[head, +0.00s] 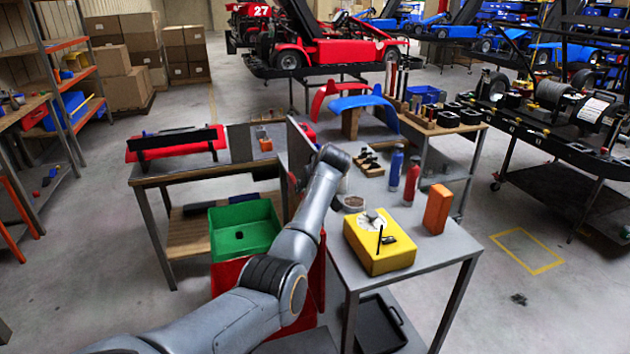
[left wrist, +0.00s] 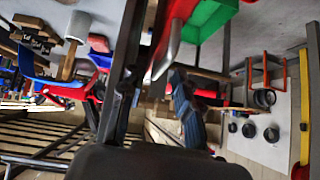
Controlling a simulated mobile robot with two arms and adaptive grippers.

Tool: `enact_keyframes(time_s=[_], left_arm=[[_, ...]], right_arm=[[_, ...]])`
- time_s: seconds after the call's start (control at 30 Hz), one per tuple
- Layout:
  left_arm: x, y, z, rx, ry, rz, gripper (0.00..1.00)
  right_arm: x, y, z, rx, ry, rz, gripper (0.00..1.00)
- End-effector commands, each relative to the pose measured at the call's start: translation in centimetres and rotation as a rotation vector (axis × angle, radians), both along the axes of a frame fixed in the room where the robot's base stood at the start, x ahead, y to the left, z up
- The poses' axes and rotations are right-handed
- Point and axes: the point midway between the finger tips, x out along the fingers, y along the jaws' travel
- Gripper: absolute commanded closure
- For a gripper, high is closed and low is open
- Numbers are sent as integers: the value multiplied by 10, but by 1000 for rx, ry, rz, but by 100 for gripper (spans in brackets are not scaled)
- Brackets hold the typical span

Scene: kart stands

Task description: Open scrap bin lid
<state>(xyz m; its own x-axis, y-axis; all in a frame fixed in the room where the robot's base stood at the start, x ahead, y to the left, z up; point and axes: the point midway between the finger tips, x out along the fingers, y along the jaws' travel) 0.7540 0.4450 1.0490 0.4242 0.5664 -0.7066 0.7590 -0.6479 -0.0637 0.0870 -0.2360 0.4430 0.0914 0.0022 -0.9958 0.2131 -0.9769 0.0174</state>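A red bin (head: 226,276) stands low between the two benches, below a green tray (head: 243,229), and my left arm crosses in front of it. More red shows to the right of the arm, and I cannot clearly make out a lid. In the head view my left gripper is hidden by its own wrist, close to an upright dark panel. In the left wrist view the left gripper's fingers (left wrist: 152,108) are apart. A silver bar (left wrist: 168,50), perhaps a handle, lies beside a red surface just beyond the fingertips; contact is unclear. My right gripper is out of view.
The right bench (head: 445,243) carries a yellow box (head: 378,243), an orange block (head: 437,209) and spray bottles. The left bench (head: 160,176) holds a red and black part. A black tray (head: 380,325) lies low under the right bench. Floor is open at right.

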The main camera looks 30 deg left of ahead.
Motion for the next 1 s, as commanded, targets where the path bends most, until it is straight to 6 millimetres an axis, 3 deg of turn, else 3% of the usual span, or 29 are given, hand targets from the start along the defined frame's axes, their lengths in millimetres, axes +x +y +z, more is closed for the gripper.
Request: enact_keyframes(time_s=[0.2, 0.5, 1.0], left_arm=[[-16, -24, 29, 1, -3, -2, 68], [-34, -47, 57, -1, 0, -1, 68], [-36, -50, 60, -1, 2, -1, 68]], right_arm=[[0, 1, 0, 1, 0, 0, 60], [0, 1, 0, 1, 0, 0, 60], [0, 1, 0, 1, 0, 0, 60]])
